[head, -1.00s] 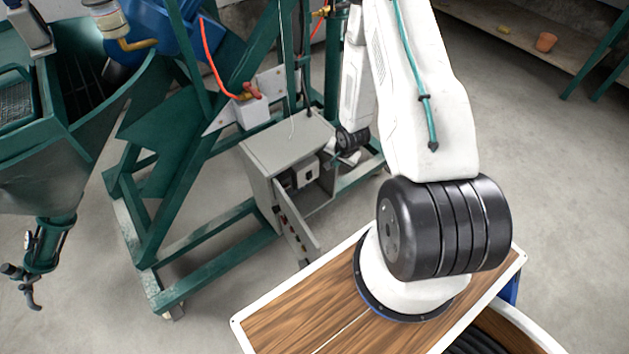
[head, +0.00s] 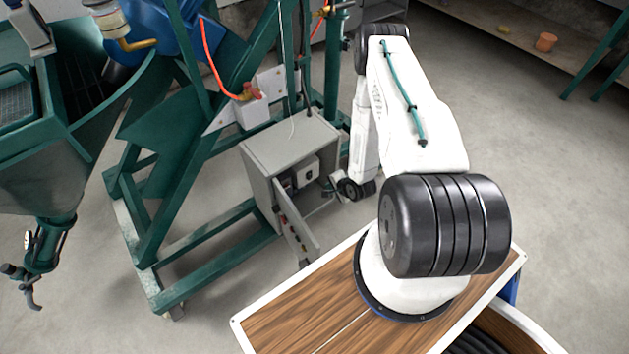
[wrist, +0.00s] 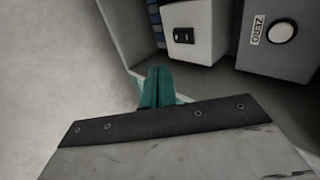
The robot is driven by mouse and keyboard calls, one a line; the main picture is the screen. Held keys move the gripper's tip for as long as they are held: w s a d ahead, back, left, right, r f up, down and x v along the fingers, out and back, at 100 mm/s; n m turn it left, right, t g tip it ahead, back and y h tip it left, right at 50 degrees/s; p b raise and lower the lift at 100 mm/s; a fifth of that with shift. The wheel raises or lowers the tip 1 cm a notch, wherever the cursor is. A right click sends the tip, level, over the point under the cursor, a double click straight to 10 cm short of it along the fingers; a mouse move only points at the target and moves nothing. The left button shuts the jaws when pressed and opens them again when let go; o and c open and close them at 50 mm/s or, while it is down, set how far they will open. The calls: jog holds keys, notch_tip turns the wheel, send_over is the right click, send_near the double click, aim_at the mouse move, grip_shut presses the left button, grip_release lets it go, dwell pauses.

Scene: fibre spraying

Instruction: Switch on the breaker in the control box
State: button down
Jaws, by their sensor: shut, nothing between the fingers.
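The grey control box (head: 283,143) stands low on the green frame, its door (head: 296,226) swung open at the front. Inside it is a pale breaker block (head: 306,172). In the wrist view, the breaker block (wrist: 205,22) carries a small black switch (wrist: 184,36); I cannot tell its position. My gripper (head: 329,188) is at the right of the box's open front. In the wrist view, the teal fingers of my gripper (wrist: 159,74) are shut and empty, below and left of the switch, apparently apart from it.
Beside the breaker, a grey unit (wrist: 262,62) bears a ZERO label and a white round button (wrist: 281,33). The box wall (wrist: 122,38) edges the opening at left. The green frame (head: 150,230) surrounds the box's left side. Open concrete floor (head: 480,110) lies to the right.

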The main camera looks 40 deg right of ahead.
aim_at(310, 176)
jog(key=w+r+x, duration=0.1)
jog(key=w+x, duration=0.1)
jog(key=x, duration=1)
jog(key=shift+r, duration=0.3)
jog(key=shift+w+f, duration=0.1)
jog(key=shift+w, duration=0.1)
